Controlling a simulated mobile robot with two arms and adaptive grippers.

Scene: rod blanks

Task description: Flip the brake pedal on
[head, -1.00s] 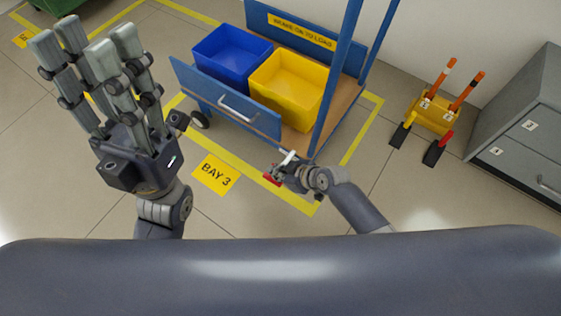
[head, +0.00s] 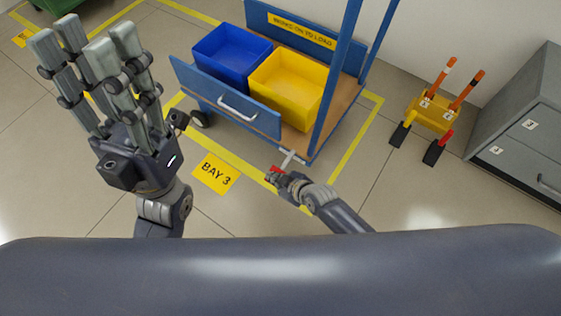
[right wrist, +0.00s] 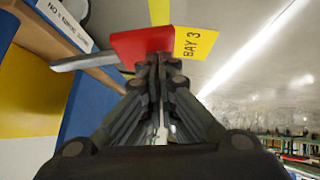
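The blue cart (head: 255,124) has a grey metal lever (head: 289,157) at its near corner, with the red brake pedal (head: 275,169) at the lever's end. In the head view my right gripper (head: 273,178) is at the pedal and partly hides it. In the right wrist view the red pedal (right wrist: 140,44) is a flat plate on the grey lever (right wrist: 80,62). The right fingers (right wrist: 158,60) are together, with their tips at the plate's edge; I cannot tell whether they press on it. My left gripper (head: 88,40) is open and empty, raised away from the cart.
The cart carries a blue bin (head: 230,55) and a yellow bin (head: 285,88). A yellow floor sign (head: 215,174) reads BAY 3. A yellow unit (head: 432,115) with orange handles and a grey cabinet (head: 515,120) stand at the right. The near floor is clear.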

